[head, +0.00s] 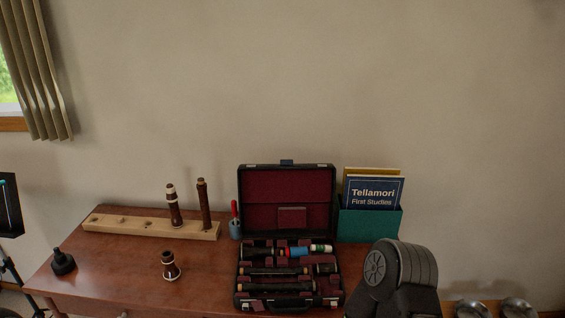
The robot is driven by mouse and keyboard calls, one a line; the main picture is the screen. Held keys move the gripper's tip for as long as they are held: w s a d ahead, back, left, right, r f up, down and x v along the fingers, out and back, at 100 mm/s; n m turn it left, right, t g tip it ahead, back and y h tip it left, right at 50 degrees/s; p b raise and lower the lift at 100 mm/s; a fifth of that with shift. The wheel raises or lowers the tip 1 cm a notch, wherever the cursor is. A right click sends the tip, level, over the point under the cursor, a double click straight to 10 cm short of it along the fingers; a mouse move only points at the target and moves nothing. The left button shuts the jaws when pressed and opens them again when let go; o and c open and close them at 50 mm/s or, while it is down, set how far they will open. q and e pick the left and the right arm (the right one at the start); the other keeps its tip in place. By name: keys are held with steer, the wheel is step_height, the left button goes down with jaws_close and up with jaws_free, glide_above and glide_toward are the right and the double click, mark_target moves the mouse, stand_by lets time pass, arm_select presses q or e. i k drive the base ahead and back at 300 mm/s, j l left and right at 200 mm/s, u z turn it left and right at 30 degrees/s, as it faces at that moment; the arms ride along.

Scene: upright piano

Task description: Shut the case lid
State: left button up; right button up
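The black instrument case (240,290) sits on the brown wooden desk in the head view. Its lid (262,190) stands open, raised nearly upright at the back, with its dark red lining facing me. A latch (287,162) shows at the lid's top edge. The case's lower half holds several dark instrument pieces in red-lined compartments. A tube with white, green and red bands (320,248) and a blue and red item (297,252) lie near its back. Neither of my grippers is in view; a dark grey part of my arm shows right of the case.
A teal box (370,226) with books (374,192) stands right of the lid. A wooden rack (140,230) holds two upright instrument joints. A wood-and-white piece (170,266) and a black piece (62,262) stand at left.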

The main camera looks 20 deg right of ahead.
mark_target(287, 199)
steer(key=i+z, duration=0.1)
steer(key=z, duration=0.35)
steer(key=i+j+z, duration=0.1)
steer(key=z, duration=0.85)
steer(key=i+j+z, duration=0.1)
steer(key=z, duration=0.4)
steer(key=j, duration=0.1)
